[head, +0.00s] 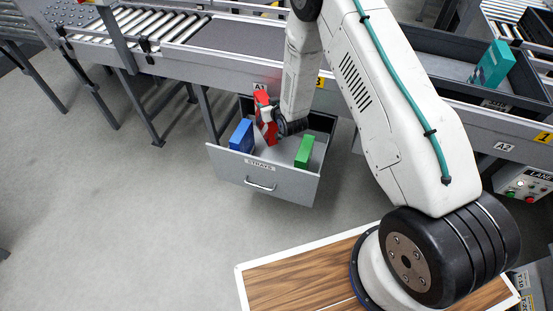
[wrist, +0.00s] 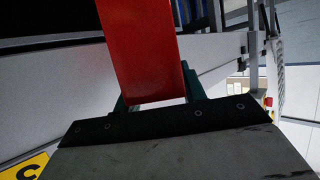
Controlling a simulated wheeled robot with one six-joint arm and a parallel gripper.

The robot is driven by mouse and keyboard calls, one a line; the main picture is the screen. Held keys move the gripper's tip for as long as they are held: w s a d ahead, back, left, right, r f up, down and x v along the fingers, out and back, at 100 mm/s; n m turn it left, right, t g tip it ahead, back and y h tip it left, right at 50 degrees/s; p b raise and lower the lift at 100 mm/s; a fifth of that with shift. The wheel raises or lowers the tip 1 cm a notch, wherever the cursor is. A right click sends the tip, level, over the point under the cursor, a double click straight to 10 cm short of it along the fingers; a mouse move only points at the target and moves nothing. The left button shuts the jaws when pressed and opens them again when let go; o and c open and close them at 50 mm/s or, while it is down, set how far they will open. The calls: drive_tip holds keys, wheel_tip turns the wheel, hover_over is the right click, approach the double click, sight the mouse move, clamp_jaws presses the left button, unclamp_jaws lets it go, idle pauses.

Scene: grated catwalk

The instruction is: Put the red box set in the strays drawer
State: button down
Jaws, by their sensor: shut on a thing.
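The red box (head: 264,116) is in my gripper (head: 275,127), above the open strays drawer (head: 262,183). In the wrist view the red box (wrist: 143,45) stands between the teal fingers of my gripper (wrist: 158,98), which are shut on it. In the head view the box is tilted and overlaps the back part of the drawer. A blue box (head: 242,135) stands in the drawer at the left. A green box (head: 304,151) stands in it at the right. I cannot tell whether the red box touches the drawer floor.
The conveyor frame (head: 225,75) runs behind and above the drawer. A wood-topped surface (head: 300,281) is at the front. The drawer floor between the blue and green boxes looks clear.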

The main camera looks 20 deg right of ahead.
sight(267, 125)
drive_tip(key=shift+w+a+f, duration=0.1)
drive_tip(key=shift+w+f, duration=0.05)
drive_tip(key=shift+f, duration=2.65)
drive_tip(key=shift+w+a+f, duration=0.1)
drive_tip(key=shift+w+f, duration=0.05)
drive_tip(key=shift+f, duration=2.6)
drive_tip(key=c, duration=0.8)
unclamp_jaws()
drive_tip(key=shift+f, duration=0.2)
